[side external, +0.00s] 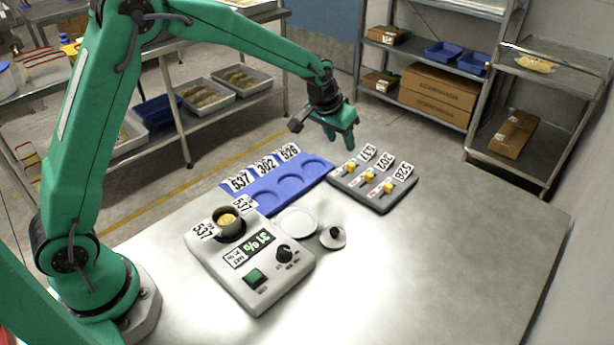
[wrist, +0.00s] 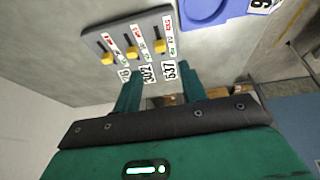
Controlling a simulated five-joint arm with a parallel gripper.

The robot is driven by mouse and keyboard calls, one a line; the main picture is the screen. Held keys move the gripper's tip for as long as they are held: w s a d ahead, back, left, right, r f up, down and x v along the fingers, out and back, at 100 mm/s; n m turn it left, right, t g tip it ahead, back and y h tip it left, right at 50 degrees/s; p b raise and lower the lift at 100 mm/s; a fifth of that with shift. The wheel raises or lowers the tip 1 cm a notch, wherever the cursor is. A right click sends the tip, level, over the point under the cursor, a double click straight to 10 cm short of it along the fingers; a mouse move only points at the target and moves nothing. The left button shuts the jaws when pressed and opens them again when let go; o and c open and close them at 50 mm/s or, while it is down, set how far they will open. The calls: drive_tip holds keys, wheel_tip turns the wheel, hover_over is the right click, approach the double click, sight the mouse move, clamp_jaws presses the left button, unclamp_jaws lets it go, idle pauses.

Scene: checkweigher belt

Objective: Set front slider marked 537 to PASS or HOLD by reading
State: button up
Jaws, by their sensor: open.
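The slider panel (side external: 400,200) is a grey block with three yellow knobs and number tags. The 537 slider's knob (side external: 349,168) is the leftmost in the side view. In the wrist view the same knob (wrist: 159,46) is rightmost, toward the number-tag end of its slot. The markings are too small to read surely. My gripper (side external: 342,142) is open and empty above the panel's tag side, apart from the knobs; its fingers point at the panel in the wrist view (wrist: 160,75). The scale (side external: 270,290) holds a cup (side external: 229,226) tagged 537. Its green display (side external: 257,241) appears to read 31 %.
A blue tray (side external: 275,193) with round recesses and tags 537, 302 and 526 lies left of the panel. A white dish (side external: 297,222) and a knobbed lid (side external: 332,238) lie beside the scale. The right of the table (side external: 470,270) is clear.

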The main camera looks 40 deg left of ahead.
sight(351, 164)
drive_tip(key=shift+w+d+f, duration=0.15)
drive_tip(key=shift+w+f, duration=0.2)
drive_tip(key=shift+f, duration=0.2)
drive_tip(key=shift+w+d+f, duration=0.15)
drive_tip(key=shift+w+f, duration=0.2)
drive_tip(key=shift+f, duration=0.2)
drive_tip(key=shift+x, duration=3.9)
drive_tip(key=shift+a, duration=0.15)
clamp_jaws()
